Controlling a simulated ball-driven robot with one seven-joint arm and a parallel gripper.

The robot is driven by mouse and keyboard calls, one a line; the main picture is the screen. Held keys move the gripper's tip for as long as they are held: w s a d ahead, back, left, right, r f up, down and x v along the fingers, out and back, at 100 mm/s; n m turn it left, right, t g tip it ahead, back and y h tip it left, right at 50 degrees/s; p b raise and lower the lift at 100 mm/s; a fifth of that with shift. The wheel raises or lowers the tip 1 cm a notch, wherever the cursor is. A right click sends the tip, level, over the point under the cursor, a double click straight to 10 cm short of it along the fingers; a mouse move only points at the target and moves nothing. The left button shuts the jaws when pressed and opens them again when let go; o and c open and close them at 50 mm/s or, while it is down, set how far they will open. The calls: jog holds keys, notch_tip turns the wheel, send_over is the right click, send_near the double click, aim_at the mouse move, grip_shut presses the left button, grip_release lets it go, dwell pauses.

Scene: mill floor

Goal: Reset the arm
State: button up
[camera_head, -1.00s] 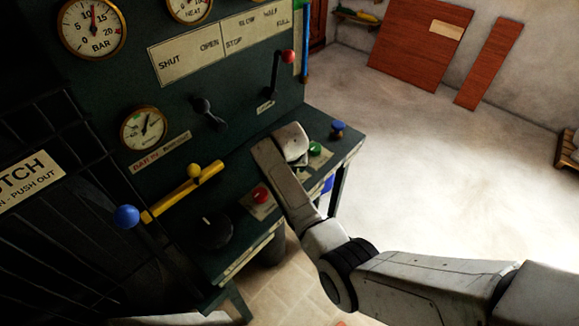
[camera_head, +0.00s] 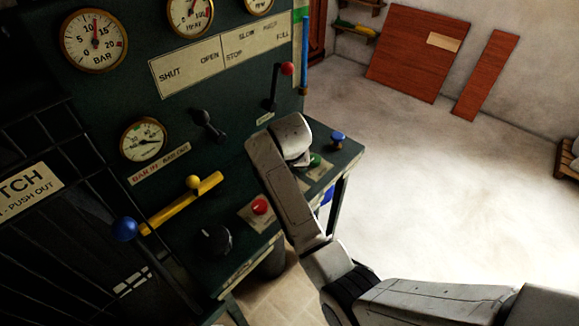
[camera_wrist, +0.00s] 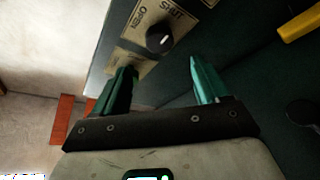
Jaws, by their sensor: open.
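My arm reaches in from the lower right in the head view, its pale wrist end (camera_head: 292,140) raised in front of the dark green control panel. My gripper's fingers are hidden in that view. In the wrist view my gripper (camera_wrist: 162,76) shows two teal fingers spread apart with nothing between them. Beyond the fingertips is a black knob (camera_wrist: 160,38) on a tan label plate (camera_wrist: 142,25) with lettering. I cannot tell whether the fingers are close to it.
The panel carries a yellow handle (camera_head: 190,202), a blue ball knob (camera_head: 124,229), a red-tipped lever (camera_head: 287,69) and gauges. Its ledge bears a red button (camera_head: 260,207), a green button (camera_head: 315,159) and a blue knob (camera_head: 338,138). Open floor (camera_head: 430,190) lies to the right.

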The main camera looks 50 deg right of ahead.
jog(key=shift+s+a+r, duration=0.15)
jog(key=shift+s+r, duration=0.05)
jog(key=shift+r, duration=0.45)
jog(key=s+a+f+n+y, duration=0.1)
jog(key=s+a, duration=0.3)
jog(key=s, duration=0.6)
jog(key=s+a+f+n+g+y, duration=0.1)
jog(key=s+a+f+n, duration=0.3)
jog(key=s, duration=0.7)
jog(key=s+a+f+n+g+y, duration=0.1)
jog(key=s+a+f+n, duration=0.2)
jog(key=s+a, duration=0.3)
jog(key=s, duration=0.4)
jog(key=shift+s+f+b, duration=0.2)
jog(key=shift+b, duration=0.2)
